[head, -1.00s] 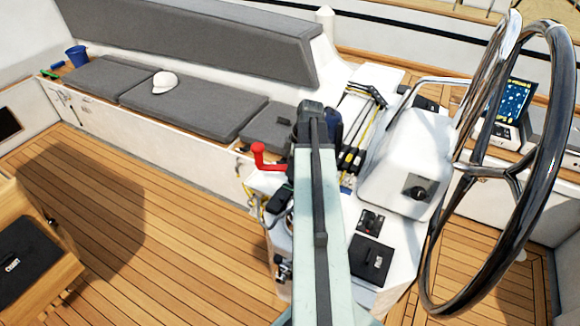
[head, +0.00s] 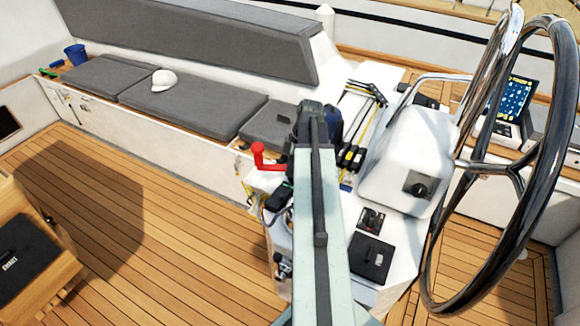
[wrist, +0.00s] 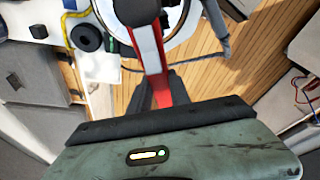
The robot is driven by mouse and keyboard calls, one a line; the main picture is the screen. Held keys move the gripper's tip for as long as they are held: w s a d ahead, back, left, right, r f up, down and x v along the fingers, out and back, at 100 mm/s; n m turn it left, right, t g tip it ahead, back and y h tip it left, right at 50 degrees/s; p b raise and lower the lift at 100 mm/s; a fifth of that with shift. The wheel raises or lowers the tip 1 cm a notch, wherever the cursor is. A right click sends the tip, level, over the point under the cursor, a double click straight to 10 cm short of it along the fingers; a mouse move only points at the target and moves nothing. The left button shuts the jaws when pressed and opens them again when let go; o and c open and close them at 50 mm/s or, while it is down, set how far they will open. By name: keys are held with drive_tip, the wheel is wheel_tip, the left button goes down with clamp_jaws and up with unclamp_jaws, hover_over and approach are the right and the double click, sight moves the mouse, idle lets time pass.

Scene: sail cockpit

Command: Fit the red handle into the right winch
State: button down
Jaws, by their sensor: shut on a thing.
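The red handle (head: 260,157) shows in the head view just left of my arm, its short grip standing up and its bar running toward the arm. In the head view my arm hides the gripper. A dark round part with a pale ring (wrist: 192,18) around it shows at the top of the wrist view, probably a winch. I cannot tell whether the handle touches it.
The steering wheel (head: 540,180) and white pedestal (head: 405,165) stand to the right. A bench with grey cushions (head: 195,105) runs along the back, with a white cap (head: 164,80) on it. A wooden table (head: 35,265) stands at left. The teak floor (head: 150,200) between is clear.

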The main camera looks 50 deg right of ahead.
drive_tip(key=shift+f+b, duration=0.5)
drive_tip(key=shift+f, duration=0.05)
drive_tip(key=c, duration=0.6)
unclamp_jaws()
drive_tip(key=shift+c, duration=0.2)
drive_tip(key=shift+r, duration=0.2)
wheel_tip(320, 180, up, 9)
drive_tip(key=p, duration=0.9)
drive_tip(key=shift+f, duration=0.15)
